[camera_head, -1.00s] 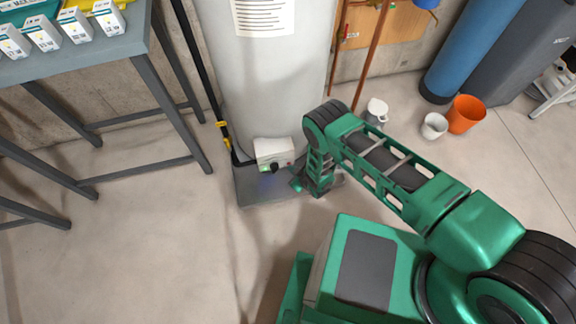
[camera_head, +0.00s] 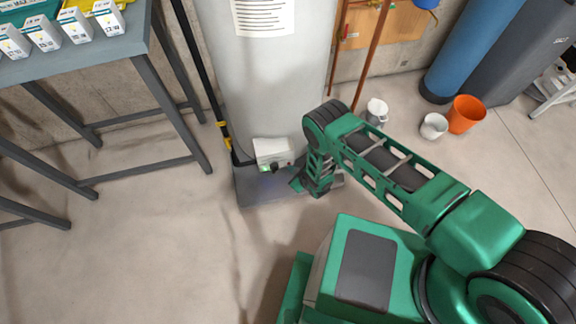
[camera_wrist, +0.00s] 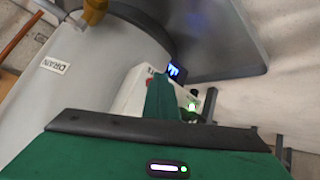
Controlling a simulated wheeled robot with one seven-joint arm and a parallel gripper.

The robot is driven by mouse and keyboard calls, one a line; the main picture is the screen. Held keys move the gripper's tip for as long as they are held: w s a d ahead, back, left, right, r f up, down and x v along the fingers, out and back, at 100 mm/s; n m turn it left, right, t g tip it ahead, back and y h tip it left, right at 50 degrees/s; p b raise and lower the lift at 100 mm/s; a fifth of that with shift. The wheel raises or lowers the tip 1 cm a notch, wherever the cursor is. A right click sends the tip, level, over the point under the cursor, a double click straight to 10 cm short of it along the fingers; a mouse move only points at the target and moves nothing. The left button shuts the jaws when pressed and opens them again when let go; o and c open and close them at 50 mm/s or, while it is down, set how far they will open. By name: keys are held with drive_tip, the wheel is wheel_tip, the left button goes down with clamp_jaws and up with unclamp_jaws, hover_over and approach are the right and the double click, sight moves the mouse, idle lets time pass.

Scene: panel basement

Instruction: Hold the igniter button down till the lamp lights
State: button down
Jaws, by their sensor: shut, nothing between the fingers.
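A small white control box (camera_head: 270,150) sits low on the front of the grey heater tank (camera_head: 270,85). It has a dark knob (camera_head: 275,167) and a small green glow on its lower front. In the wrist view, the box (camera_wrist: 132,92) is partly hidden by my gripper (camera_wrist: 159,84), whose fingers are shut and empty, close in front of it. A green light (camera_wrist: 192,107) and a blue-white glow (camera_wrist: 175,70) show near the box. The igniter button cannot be made out, and I cannot tell whether the fingertips touch anything. In the head view, my gripper (camera_head: 298,184) is right of the box.
A grey table (camera_head: 90,55) with small white boxes stands at the left. A black pipe with a yellow valve (camera_head: 225,132) runs beside the tank. White containers (camera_head: 434,126) and an orange bucket (camera_head: 466,114) stand at the right. The floor in front is clear.

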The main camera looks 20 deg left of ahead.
drive_tip(key=shift+s+d, duration=0.4)
drive_tip(key=shift+s, duration=0.3)
drive_tip(key=shift+s+d, duration=0.45)
drive_tip(key=shift+s, duration=0.25)
drive_tip(key=shift+s+d, duration=0.45)
drive_tip(key=shift+s, duration=0.3)
drive_tip(key=shift+s+d, duration=0.45)
drive_tip(key=shift+s, duration=0.25)
